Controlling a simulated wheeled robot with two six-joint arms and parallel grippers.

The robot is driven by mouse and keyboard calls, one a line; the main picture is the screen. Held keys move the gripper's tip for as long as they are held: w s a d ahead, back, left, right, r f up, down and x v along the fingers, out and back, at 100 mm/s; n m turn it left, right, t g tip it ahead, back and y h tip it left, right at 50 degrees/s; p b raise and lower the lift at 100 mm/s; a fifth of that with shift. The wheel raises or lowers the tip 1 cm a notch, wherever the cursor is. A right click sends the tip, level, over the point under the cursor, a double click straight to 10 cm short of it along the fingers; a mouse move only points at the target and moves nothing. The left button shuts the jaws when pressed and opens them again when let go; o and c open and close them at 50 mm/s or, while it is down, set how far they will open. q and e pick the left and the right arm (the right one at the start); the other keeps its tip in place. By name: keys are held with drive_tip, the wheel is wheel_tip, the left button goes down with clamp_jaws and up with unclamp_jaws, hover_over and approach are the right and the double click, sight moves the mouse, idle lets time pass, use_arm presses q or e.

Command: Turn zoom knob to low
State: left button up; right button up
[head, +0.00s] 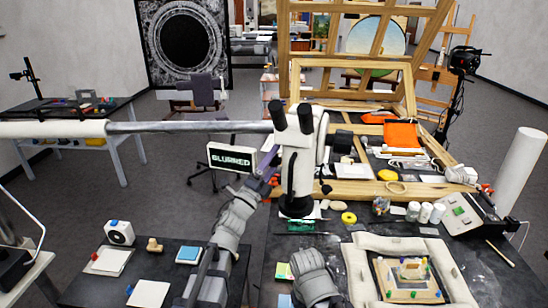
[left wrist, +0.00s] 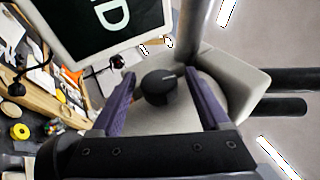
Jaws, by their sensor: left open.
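The white microscope (head: 297,165) stands on the bench with dark eyepieces on top and a long grey boom running left. In the left wrist view its dark round zoom knob (left wrist: 160,88) carries a short pale mark that points toward the right finger. My left gripper (head: 268,162) is at the microscope's left side. In the left wrist view the purple fingers of my left gripper (left wrist: 160,76) are open on either side of the knob, with gaps visible. A screen (head: 232,157) beside the microscope reads "BLURRED"; part of it shows in the left wrist view (left wrist: 110,22).
A padded tray (head: 455,272) with a gilt fragment (head: 408,275) lies at the front right. White jars (head: 425,212), a yellow ring (head: 349,217) and a grey device (head: 470,215) stand behind it. A wooden easel frame (head: 350,80) rises at the back.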

use_arm(q)
clamp_jaws()
drive_tip(key=shift+s+r+y+p, duration=0.1)
drive_tip(key=shift+r+y+p, duration=0.15)
drive_tip(key=shift+p, duration=0.5)
drive_tip(key=n+g+y+p, duration=0.2)
drive_tip(key=g+p, duration=0.2)
drive_tip(key=p, duration=0.5)
drive_tip(key=shift+y, duration=0.35)
drive_tip(key=shift+f+g+y+p, duration=0.35)
drive_tip(key=shift+g+p, duration=0.45)
drive_tip(key=shift+p, duration=0.3)
unclamp_jaws()
